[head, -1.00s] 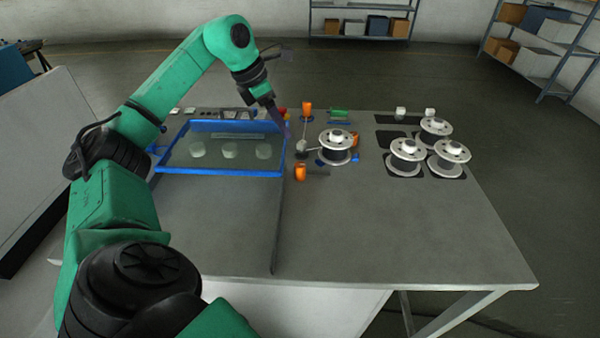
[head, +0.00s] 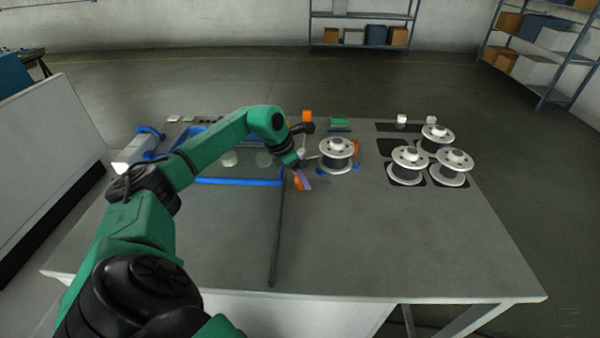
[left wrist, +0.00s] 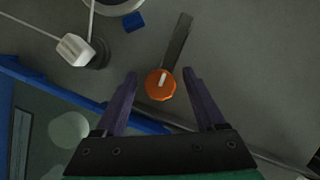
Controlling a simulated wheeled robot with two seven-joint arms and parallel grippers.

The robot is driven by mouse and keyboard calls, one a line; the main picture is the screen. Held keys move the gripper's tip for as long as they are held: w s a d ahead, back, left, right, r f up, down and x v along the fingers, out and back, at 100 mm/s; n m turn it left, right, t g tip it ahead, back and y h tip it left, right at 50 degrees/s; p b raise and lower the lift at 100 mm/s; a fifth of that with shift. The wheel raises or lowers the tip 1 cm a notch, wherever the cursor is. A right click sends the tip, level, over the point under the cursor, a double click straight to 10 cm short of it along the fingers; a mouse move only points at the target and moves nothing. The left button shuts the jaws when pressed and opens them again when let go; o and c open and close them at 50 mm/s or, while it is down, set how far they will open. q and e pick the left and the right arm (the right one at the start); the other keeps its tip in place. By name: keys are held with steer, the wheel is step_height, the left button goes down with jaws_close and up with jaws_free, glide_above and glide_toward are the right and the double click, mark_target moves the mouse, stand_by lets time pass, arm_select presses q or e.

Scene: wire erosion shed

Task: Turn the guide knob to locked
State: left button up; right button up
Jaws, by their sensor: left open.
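An orange round knob (left wrist: 160,85) with a white mark on its top lies between the fingertips of my left gripper (left wrist: 158,76) in the left wrist view. The mark points roughly up in that view. A gap shows on both sides of the knob, so the fingers look apart from it. In the head view the same knob (head: 298,184) is partly covered by the purple fingers of my left gripper (head: 304,180). The gripper is open. Another orange knob (head: 307,116) stands farther back. I cannot read any locked marking. My right gripper is not in view.
A spool (head: 336,165) stands just right of the gripper, with several more spools (head: 447,180) farther right. A blue-rimmed tank (head: 240,182) is left of the knob. A dark strip (left wrist: 178,42) extends from beside the knob. The table front (head: 380,250) is clear.

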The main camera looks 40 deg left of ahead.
arm_select(q)
jaws_close()
stand_by(1.4)
